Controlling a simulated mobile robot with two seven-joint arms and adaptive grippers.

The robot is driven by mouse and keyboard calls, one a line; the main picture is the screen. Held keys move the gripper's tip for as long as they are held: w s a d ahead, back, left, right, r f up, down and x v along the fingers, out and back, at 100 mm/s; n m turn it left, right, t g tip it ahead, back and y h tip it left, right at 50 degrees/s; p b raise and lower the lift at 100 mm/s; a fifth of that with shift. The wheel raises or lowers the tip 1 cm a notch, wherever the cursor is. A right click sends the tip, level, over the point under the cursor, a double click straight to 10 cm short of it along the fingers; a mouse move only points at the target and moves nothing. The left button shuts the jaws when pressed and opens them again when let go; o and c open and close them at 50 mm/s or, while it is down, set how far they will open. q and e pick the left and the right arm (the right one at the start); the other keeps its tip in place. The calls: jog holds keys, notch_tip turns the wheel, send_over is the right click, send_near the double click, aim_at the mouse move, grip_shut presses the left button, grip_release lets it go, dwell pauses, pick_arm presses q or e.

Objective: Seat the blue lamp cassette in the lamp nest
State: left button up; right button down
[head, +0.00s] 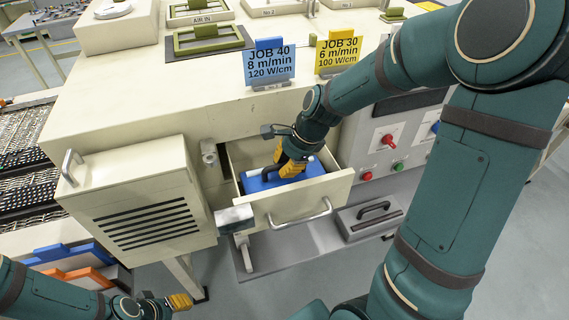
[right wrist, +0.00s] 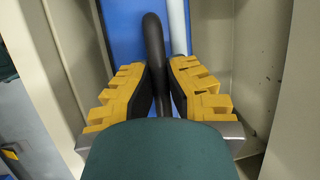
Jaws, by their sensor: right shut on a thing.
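The blue lamp cassette (head: 315,168) lies inside an open cream drawer (head: 338,190) in the front of the machine, which looks like the lamp nest. My right gripper (head: 291,166) reaches down into the drawer over the cassette. In the right wrist view its yellow fingers (right wrist: 158,72) are shut on the cassette's dark handle (right wrist: 153,45), with the blue top (right wrist: 122,25) beyond. Cream walls stand on both sides. The cassette's underside is hidden, so I cannot tell whether it is fully seated. My left gripper (head: 178,302) is low at the left, away from the drawer; its opening is unclear.
A grey unit with a black handle (head: 368,222) rests on a grey shelf below right of the drawer. A louvred cream box (head: 145,200) stands left. Blue and orange pieces (head: 75,270) lie lower left. Blue JOB 40 (head: 270,65) and yellow JOB 30 (head: 338,52) cards stand on top.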

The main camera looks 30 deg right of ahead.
jog(key=shift+f, duration=0.25)
jog(key=c, duration=1.1)
grip_release()
jog(key=shift+o, duration=0.2)
notch_tip(320, 180, up, 9)
jog(key=p, duration=0.9)
jog(key=shift+r, duration=0.1)
